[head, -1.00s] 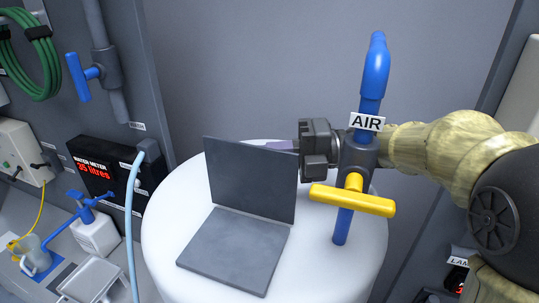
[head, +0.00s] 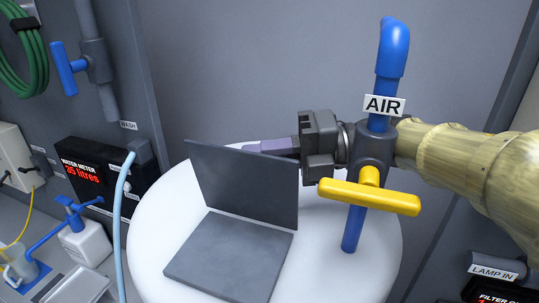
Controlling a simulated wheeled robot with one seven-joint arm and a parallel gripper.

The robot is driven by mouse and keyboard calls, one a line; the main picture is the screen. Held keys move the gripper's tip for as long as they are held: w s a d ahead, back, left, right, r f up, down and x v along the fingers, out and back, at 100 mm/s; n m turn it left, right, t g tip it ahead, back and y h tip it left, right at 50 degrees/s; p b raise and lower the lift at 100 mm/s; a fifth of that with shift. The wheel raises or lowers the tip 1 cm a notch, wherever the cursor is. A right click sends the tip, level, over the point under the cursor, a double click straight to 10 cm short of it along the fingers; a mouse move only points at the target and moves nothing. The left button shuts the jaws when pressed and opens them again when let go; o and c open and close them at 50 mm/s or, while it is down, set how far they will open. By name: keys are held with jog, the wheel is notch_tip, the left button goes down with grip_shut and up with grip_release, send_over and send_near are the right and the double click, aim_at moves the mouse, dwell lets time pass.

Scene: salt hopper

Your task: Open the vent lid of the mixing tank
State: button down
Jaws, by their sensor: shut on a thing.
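The mixing tank (head: 330,270) is a white round drum with a flat top. Its vent lid (head: 245,187) is a dark grey square plate standing steeply raised at the back edge of a flat grey square (head: 228,256) on the tank top. My gripper (head: 268,146) reaches in from the right behind the lid, near its upper edge, with its purple fingers pointing left. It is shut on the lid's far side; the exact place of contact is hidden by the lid.
A blue AIR pipe (head: 382,110) with a yellow valve handle (head: 370,198) stands right of the lid, in front of my wrist. A pale blue hose (head: 120,215) hangs left of the tank. A water meter (head: 90,165) and a jug (head: 22,262) are at the left.

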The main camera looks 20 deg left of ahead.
jog(key=shift+f, duration=0.15)
jog(key=c, duration=1.5)
grip_release()
jog(key=shift+d, duration=0.1)
